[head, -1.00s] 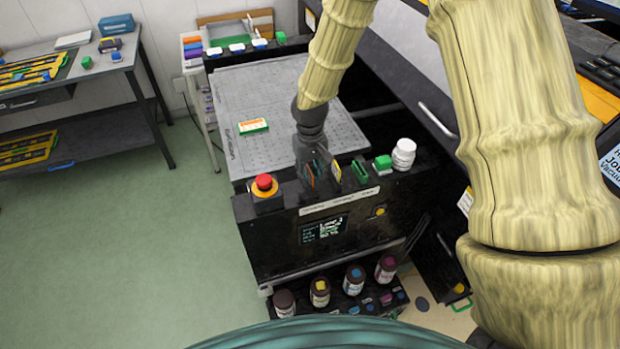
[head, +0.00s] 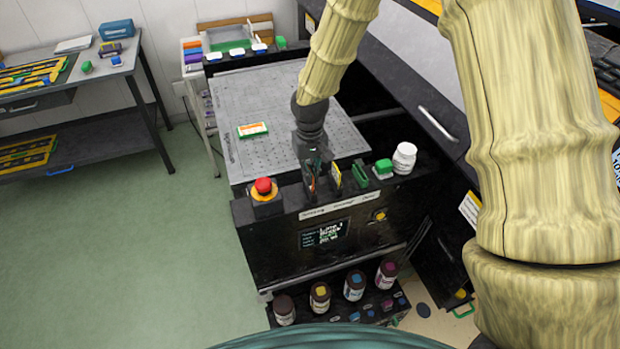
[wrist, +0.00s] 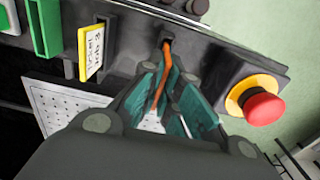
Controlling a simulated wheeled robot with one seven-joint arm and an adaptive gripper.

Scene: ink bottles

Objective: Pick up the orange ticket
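The orange ticket (wrist: 161,78) stands edge-on in a slot on the black machine's top ledge. It also shows as a thin orange strip in the head view (head: 312,184). My gripper (wrist: 172,98) points down at the ledge, its teal-padded fingers on either side of the ticket. A gap shows between the fingers, so it looks open around the ticket; the left finger is very close to it. In the head view my gripper (head: 318,180) partly hides the ticket.
A yellow ticket (wrist: 90,52) stands in the neighbouring slot, with a green piece (wrist: 42,26) beyond it. A red emergency button (wrist: 262,107) is on the ticket's other side. A white bottle (head: 404,157) stands at the ledge's right end. Ink bottles (head: 354,285) stand below.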

